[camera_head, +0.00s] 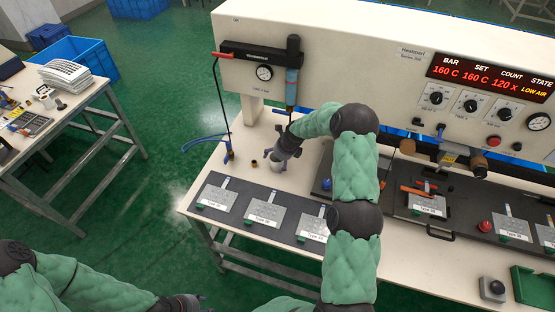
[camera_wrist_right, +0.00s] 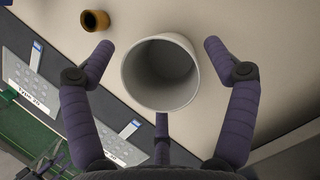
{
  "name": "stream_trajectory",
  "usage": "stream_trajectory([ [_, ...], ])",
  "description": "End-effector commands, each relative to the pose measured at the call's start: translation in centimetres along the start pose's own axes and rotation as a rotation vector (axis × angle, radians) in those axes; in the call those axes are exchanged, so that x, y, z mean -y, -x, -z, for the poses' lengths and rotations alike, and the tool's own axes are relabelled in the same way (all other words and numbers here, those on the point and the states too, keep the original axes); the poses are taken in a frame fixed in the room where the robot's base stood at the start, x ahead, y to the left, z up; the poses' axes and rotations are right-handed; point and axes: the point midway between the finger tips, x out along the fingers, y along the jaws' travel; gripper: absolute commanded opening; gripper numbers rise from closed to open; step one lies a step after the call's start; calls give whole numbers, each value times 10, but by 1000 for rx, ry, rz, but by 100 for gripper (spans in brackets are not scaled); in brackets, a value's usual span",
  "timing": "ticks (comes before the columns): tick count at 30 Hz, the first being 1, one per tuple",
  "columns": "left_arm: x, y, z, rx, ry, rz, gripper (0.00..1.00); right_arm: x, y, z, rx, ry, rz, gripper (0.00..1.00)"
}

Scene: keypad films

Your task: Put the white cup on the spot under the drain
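The white cup (camera_wrist_right: 128,80) stands mouth up on the pale bench top in the right wrist view, between the two spread purple fingers of my right gripper (camera_wrist_right: 160,47). A narrow gap shows on each side of the cup. In the head view my right gripper (camera_head: 278,155) is low over the bench, with the cup mostly hidden beside its fingers. The drain is at the lower end of the blue-bowled filter unit (camera_head: 291,90) on the machine's front, above and behind the gripper. I cannot make out the spot under it. My left gripper (camera_head: 186,302) is at the bottom edge, its fingers unclear.
A small brown cylinder (camera_wrist_right: 95,21) stands close by. A dark mat with labelled plates (camera_head: 264,214) lies in front. The machine panel (camera_head: 400,75) rises behind.

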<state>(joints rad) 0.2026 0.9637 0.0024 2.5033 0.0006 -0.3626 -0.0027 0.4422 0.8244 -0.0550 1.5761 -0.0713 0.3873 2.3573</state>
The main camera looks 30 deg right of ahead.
Motion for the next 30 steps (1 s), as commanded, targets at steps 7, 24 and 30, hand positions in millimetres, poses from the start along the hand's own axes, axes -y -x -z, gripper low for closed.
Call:
stream_trajectory([
  [7, 0, 1, 0, 0, 0, 0, 40, 0, 2, -1, 0, 0, 0, 86],
  [24, -3, 8, 0, 0, 0, 0, 40, 0, 71, -1, 0, 1, 0, 86],
  [30, -3, 8, 0, 0, 0, 0, 40, 0, 77, -1, -1, 0, -1, 86],
])
